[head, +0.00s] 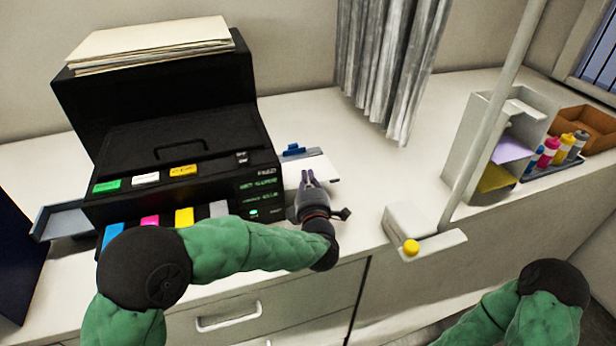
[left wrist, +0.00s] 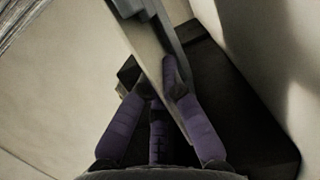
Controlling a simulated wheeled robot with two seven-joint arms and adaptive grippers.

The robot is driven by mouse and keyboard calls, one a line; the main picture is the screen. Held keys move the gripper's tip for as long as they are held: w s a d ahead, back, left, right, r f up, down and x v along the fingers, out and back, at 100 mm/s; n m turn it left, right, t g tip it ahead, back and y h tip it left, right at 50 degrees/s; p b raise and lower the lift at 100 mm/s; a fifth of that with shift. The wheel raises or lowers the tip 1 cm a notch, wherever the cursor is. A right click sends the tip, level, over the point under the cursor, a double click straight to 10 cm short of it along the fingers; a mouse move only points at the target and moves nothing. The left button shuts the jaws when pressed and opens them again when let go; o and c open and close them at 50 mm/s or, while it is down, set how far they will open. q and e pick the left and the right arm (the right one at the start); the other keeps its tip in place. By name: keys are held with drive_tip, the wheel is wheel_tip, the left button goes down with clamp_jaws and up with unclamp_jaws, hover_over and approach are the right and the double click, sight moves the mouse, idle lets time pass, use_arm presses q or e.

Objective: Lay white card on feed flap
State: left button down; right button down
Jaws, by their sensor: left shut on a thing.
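A flat white card (head: 322,170) shows at the right side of the black printer (head: 205,140). My left gripper (head: 308,178) is over it, with its purple fingers closed. In the left wrist view the gripper (left wrist: 160,88) has a pale, thin thing between its fingers, seen nearly edge-on; it looks like the card. A small blue piece (head: 293,150) sits just behind the card, and I cannot tell whether it belongs to the feed flap. A grey flap (head: 62,221) sticks out from the printer's left side. My right gripper is out of view.
A paper stack (head: 150,42) rests on the printer's top. To the right are a grey compartment holder (head: 498,135), a bottle tray (head: 550,168), a brown box (head: 590,125) and a pale block with a yellow knob (head: 411,247). The counter (head: 375,165) between is clear.

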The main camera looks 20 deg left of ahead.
use_arm(q)
drive_tip(key=c, duration=1.4)
unclamp_jaws()
drive_tip(key=shift+o, duration=0.2)
drive_tip(key=v, duration=1.2)
drive_tip(key=shift+f, duration=0.1)
